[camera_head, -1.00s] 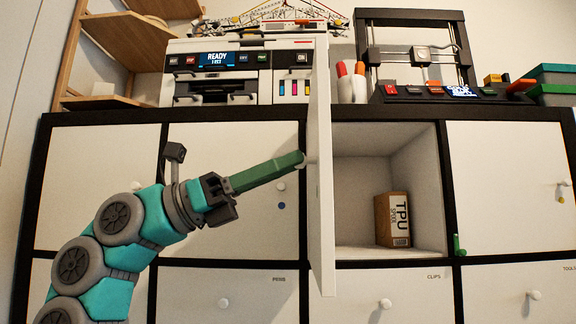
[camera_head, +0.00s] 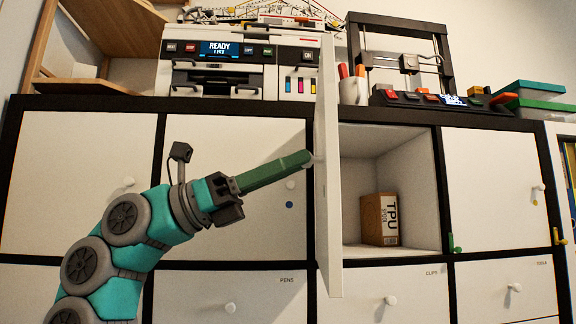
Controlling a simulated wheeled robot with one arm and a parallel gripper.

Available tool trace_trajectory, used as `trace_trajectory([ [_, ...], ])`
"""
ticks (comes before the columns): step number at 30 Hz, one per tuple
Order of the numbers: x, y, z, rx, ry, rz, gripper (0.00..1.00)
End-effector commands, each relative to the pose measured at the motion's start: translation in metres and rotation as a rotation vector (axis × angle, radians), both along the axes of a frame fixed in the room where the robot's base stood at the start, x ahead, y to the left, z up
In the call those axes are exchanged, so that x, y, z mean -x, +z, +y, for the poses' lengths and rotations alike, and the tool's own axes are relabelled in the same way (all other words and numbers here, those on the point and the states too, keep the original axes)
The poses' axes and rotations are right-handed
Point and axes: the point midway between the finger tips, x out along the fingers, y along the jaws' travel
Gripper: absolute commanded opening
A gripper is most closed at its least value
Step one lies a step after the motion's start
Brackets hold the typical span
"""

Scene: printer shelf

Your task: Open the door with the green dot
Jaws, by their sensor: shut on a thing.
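A white door (camera_head: 328,200) in the middle of the shelf stands open, seen nearly edge-on and pointing out toward me. Behind it is a white compartment (camera_head: 349,215) with a brown TPU spool box (camera_head: 378,220) inside. My gripper (camera_head: 307,160) comes from the left with its long green fingers shut on the knob on the door's left-facing side. The fingers mostly hide the knob. No green dot shows on this door from this angle. The closed door to its left (camera_head: 232,200) carries a blue dot (camera_head: 289,205) and a round knob (camera_head: 291,185).
Closed drawers (camera_head: 230,285) run below. A printer (camera_head: 240,60) and a 3D printer (camera_head: 410,70) stand on top.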

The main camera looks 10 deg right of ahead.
Motion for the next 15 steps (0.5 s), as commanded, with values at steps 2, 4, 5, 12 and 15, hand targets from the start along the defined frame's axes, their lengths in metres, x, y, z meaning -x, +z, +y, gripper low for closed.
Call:
trace_trajectory([
  [2,-0.0003,0.0028,0.0005,0.006,0.001,0.002,0.00],
  [4,-0.0003,0.0026,0.0003,0.005,0.001,0.001,0.35],
  [5,-0.0002,0.0025,0.0002,0.005,0.001,0.001,0.38],
  [12,-0.0002,0.0012,0.0001,0.003,0.001,0.001,0.56],
  [15,-0.0002,0.0010,0.0002,0.002,0.001,0.001,0.56],
])
